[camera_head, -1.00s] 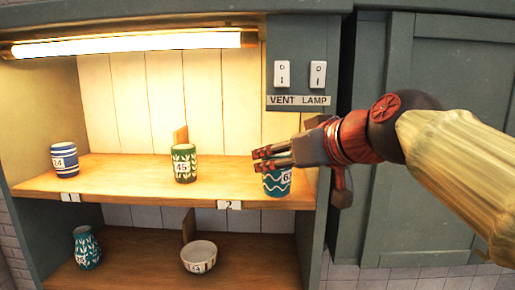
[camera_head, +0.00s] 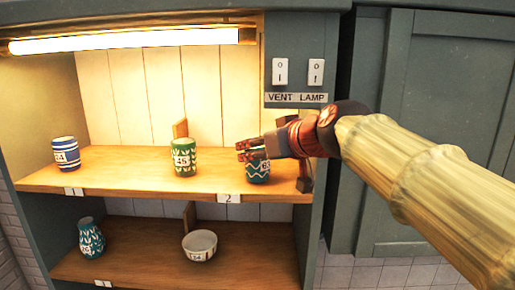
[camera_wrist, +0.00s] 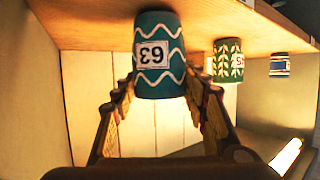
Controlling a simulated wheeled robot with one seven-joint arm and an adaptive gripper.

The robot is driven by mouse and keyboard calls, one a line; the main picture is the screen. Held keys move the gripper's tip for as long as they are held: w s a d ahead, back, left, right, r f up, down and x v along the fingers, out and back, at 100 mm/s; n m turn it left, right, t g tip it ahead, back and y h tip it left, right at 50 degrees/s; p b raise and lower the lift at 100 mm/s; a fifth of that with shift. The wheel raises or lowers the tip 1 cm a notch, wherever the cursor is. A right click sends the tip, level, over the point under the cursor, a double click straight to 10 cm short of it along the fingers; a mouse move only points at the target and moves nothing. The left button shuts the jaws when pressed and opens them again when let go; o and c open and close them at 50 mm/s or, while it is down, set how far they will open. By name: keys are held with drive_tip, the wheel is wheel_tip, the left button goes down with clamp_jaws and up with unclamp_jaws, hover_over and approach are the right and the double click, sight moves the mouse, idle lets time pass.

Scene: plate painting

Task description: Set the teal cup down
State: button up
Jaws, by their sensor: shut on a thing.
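The teal cup (camera_head: 257,173) has white wavy lines and a label reading 63. It is upright at the right part of the upper shelf (camera_head: 130,172), above and right of the tag 2 (camera_head: 229,198). My gripper (camera_head: 250,151) reaches in from the right and is shut on the cup near its top. In the wrist view, which is upside down, the cup (camera_wrist: 160,82) sits between my two fingers (camera_wrist: 160,100). Its base is close to the shelf board; I cannot tell whether it touches.
A blue-striped cup (camera_head: 66,156) stands further left. The lower shelf (camera_head: 150,262) holds a teal vase (camera_head: 91,240) and a bowl (camera_head: 199,249). Shelf between the cups is clear.

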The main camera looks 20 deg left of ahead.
drive_tip(key=shift+w+a+f, duration=0.1)
drive_tip(key=shift+w+f, duration=0.05)
drive_tip(key=shift+f, duration=0.05)
drive_tip(key=o, duration=1.2)
drive_tip(key=shift+o, duration=0.5)
drive_tip(key=shift+r, duration=0.1)
drive_tip(key=shift+r, duration=0.15)
drive_tip(key=b+v, duration=0.2)
drive_tip(key=v, duration=1)
